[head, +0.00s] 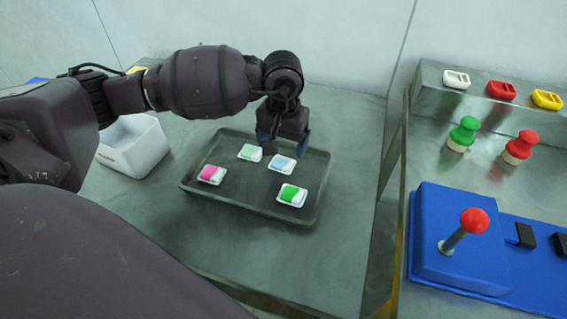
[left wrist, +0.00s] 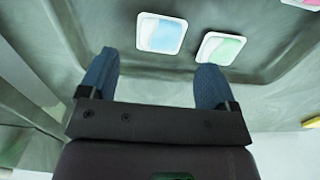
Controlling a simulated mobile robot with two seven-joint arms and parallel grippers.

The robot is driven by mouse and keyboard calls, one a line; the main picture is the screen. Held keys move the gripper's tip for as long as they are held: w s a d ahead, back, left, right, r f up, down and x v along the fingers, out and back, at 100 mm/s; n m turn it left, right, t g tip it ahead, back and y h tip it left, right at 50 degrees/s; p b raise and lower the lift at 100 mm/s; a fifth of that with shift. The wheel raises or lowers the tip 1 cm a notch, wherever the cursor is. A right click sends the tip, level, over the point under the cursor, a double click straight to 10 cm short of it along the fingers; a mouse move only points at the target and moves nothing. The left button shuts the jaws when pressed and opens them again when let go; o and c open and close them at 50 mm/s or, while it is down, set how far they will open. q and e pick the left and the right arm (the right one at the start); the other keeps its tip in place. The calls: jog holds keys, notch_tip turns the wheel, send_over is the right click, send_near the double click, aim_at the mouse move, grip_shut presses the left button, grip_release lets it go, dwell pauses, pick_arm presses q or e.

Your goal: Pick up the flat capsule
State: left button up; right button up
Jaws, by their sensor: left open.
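Several white-rimmed capsules lie apart in a dark tray (head: 240,200): a pink one (head: 211,175), a pale green one (head: 250,153), a pale blue one (head: 282,164) and a bright green one (head: 292,195). The pale blue and pale green ones look flatter than the pink and bright green ones. My left gripper (head: 284,146) is open and empty above the far side of the tray, close to the pale blue capsule. In the left wrist view the pale blue capsule (left wrist: 161,34) lies ahead of the blue fingers, between their lines; the pale green one (left wrist: 220,48) lies beyond the right fingertip.
A white bin (head: 134,146) stands left of the tray. At the right, a separate bench carries a blue box with a red-knobbed lever (head: 467,228), green (head: 463,134) and red (head: 520,147) knobs, and white, red and yellow switches. The table in front of the tray is clear.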

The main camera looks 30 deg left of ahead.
aim_at(282, 162)
pick_arm(q)
jog(key=shift+s+f+b, duration=0.1)
jog(key=shift+f+b, duration=0.25)
jog(key=shift+f, duration=2.35)
jog(key=c, duration=1)
